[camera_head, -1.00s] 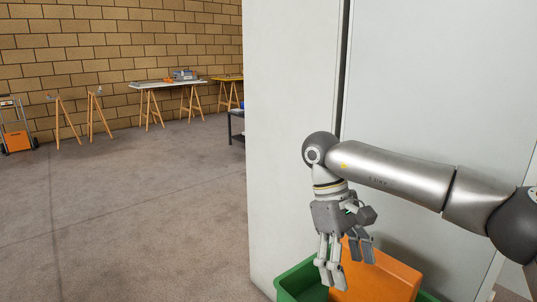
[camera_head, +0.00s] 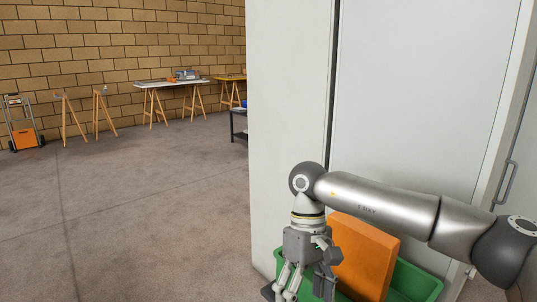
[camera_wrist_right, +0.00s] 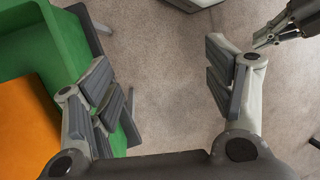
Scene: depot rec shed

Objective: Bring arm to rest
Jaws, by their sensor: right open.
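My right arm comes in from the right in the head view, with its right gripper (camera_head: 302,287) hanging down in front of a green crate (camera_head: 418,281). In the right wrist view my right gripper (camera_wrist_right: 155,78) is open, with bare floor between its fingers. An orange box (camera_head: 365,254) stands tilted in the crate. The crate (camera_wrist_right: 62,45) and orange box (camera_wrist_right: 28,130) also show at the left of the wrist view, beside the left-hand finger. Part of a grey mechanism, perhaps my left gripper (camera_wrist_right: 285,24), shows at the wrist view's upper right; its jaw state is unclear.
A tall pale cabinet (camera_head: 415,95) stands close behind the arm and crate. Open floor (camera_head: 150,220) lies to the left. A trestle table (camera_head: 170,83), loose trestles (camera_head: 104,108) and a hand truck (camera_head: 22,125) stand by the far brick wall.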

